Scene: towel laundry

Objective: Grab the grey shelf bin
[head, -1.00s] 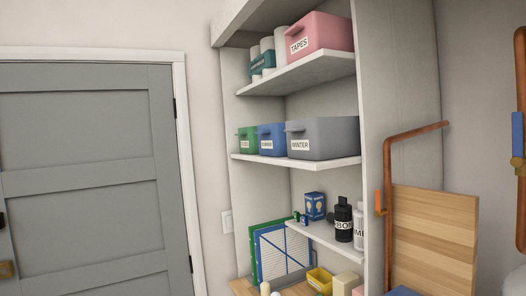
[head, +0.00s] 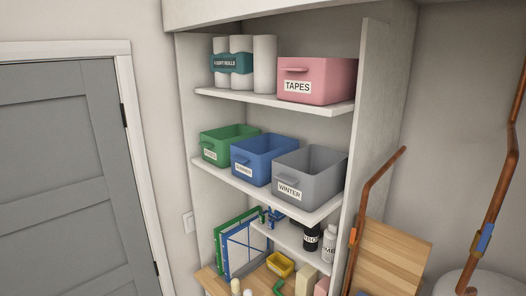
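The grey shelf bin (head: 309,178) is an open-topped box with a front handle and a label reading WINTER. It stands upright on the right part of the middle shelf (head: 262,193), next to the shelf unit's right side panel. A blue bin (head: 265,158) stands directly to its left, and a green bin (head: 223,145) stands left of that. The grey bin looks empty as far as I can see inside. My gripper is not in view.
A pink TAPES bin (head: 317,81) and white rolls (head: 264,62) are on the top shelf. Below are bottles (head: 311,237), a yellow tray (head: 280,264) and framed panels (head: 240,246). A copper pipe (head: 366,205) and wooden board (head: 392,259) stand right. A grey door (head: 65,180) is left.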

